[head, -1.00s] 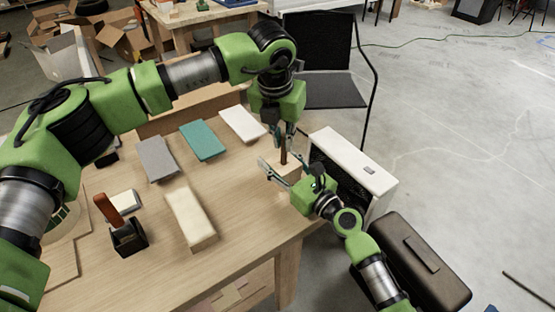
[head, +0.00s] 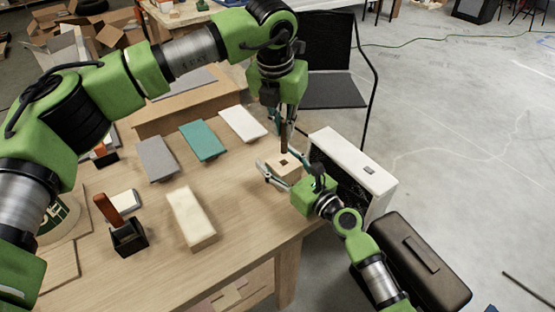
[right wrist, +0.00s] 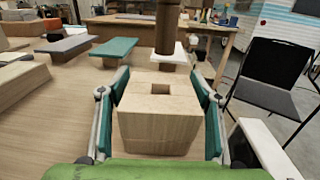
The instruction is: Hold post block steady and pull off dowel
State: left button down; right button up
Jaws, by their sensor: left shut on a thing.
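The post block (head: 284,166), a pale wooden cube with a square hole in its top, stands on the workbench near its right edge. In the right wrist view the block (right wrist: 158,115) sits upright between the teal finger pads of my right gripper (right wrist: 163,110). My left gripper (head: 287,121) is shut on the dark brown dowel (head: 284,138), which hangs upright above the block. The dowel (right wrist: 167,35) is clear of the hole in the right wrist view. My left fingers partly hide its upper part.
A white case (head: 352,165) stands close to the right of the block. Grey (head: 157,158), teal (head: 203,140) and white (head: 242,123) slabs and a pale wooden piece (head: 190,216) lie left. A black holder (head: 129,238) stands front left. The bench front is clear.

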dwell(0.3)
jog(key=v, duration=1.2)
jog(key=shift+s+d, duration=0.1)
